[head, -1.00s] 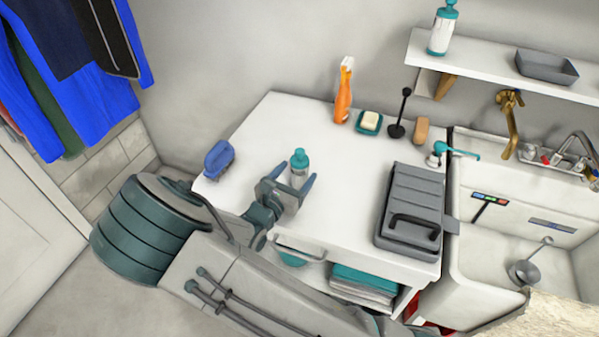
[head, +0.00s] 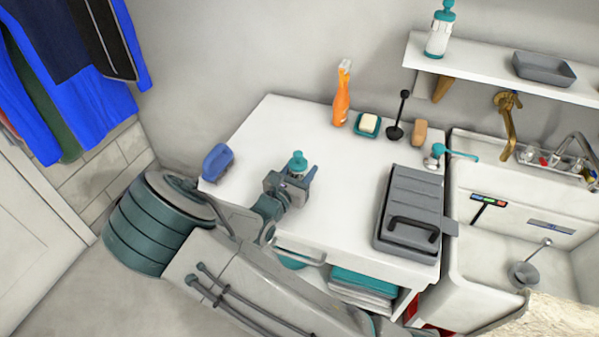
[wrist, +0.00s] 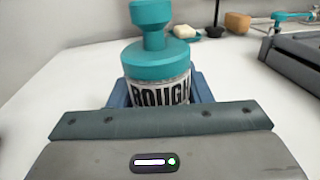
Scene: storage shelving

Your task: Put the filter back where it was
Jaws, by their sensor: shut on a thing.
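A small bottle (head: 297,164) with a teal top and a white label stands upright on the white counter (head: 335,190), left of its middle. In the wrist view the bottle (wrist: 155,60) shows a ringed teal neck and the letters "ROUGH" on its label. My gripper (head: 294,182) is shut on the bottle, with its fingers on either side of the lower body. The bottle's base is hidden behind my gripper. Nothing else in view is plainly a filter, and I cannot tell if this bottle is it.
A blue brush (head: 217,162) lies at the counter's left edge. An orange spray bottle (head: 341,105), a soap dish (head: 367,125), a black plunger-like tool (head: 396,128) and a brown block (head: 420,132) line the back. A grey case (head: 408,210) stands right, beside the sink (head: 490,270). The counter's middle is clear.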

